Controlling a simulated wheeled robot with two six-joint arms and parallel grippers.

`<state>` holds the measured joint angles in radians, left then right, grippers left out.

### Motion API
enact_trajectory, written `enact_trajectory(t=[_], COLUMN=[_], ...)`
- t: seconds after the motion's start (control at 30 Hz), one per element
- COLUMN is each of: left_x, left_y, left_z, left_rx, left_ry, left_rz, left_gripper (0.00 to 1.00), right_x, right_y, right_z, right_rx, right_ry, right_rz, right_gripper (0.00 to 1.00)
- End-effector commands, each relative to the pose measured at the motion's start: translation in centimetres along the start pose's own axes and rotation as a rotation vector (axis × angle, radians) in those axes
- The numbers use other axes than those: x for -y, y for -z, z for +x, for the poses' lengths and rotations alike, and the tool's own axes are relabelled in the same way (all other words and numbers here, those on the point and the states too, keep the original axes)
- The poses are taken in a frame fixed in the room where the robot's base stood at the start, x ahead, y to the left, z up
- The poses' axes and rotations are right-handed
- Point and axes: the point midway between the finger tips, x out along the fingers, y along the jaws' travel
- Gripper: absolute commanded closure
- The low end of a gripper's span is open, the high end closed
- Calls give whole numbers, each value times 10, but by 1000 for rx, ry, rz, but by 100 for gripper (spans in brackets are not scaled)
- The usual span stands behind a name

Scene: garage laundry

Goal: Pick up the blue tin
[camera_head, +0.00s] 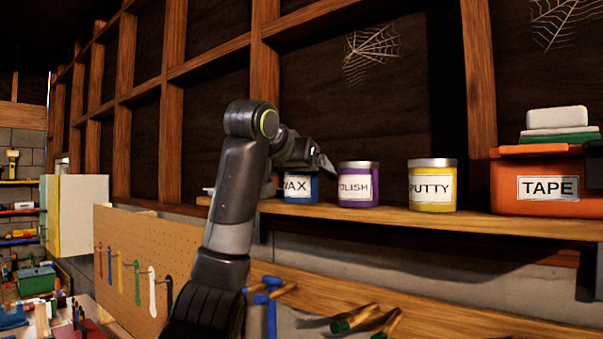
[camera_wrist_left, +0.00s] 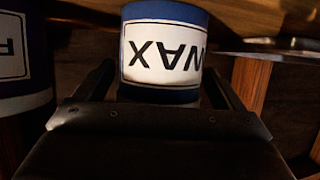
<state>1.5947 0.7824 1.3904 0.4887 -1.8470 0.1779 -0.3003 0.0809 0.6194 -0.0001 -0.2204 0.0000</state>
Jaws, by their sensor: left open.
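The blue tin (camera_head: 300,191), labelled WAX, stands upright on the wooden shelf, partly hidden behind my left gripper in the head view. My left gripper (camera_head: 320,164) is open at the tin's upper part. In the left wrist view the blue tin (camera_wrist_left: 162,12) appears upside down, its white label facing the camera, between the two dark fingers. I cannot tell whether either finger touches it. My right gripper is in neither view.
A purple POLISH tin (camera_head: 358,166) stands close right of the blue tin. Farther right are a yellow PUTTY tin (camera_head: 432,164) and an orange TAPE box (camera_head: 512,176). The shelf (camera_head: 400,216) edge runs below them. A pegboard (camera_head: 150,240) with tools hangs lower left.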

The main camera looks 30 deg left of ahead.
Motion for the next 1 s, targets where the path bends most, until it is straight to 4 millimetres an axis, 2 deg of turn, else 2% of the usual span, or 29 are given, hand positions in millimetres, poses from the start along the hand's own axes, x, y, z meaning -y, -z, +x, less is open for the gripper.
enact_trajectory(t=[0.3, 0.73, 1.0], left_x=[0, 0, 0], left_y=[0, 0, 1], left_z=[5, 5, 4], left_rx=[-2, -1, -3], left_ry=[0, 0, 0], left_rz=[0, 0, 0], left_gripper=[10, 65, 65], right_x=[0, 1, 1], right_y=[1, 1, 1], right_z=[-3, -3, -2], right_rx=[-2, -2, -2], right_ry=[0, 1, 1], right_rz=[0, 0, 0], right_gripper=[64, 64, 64])
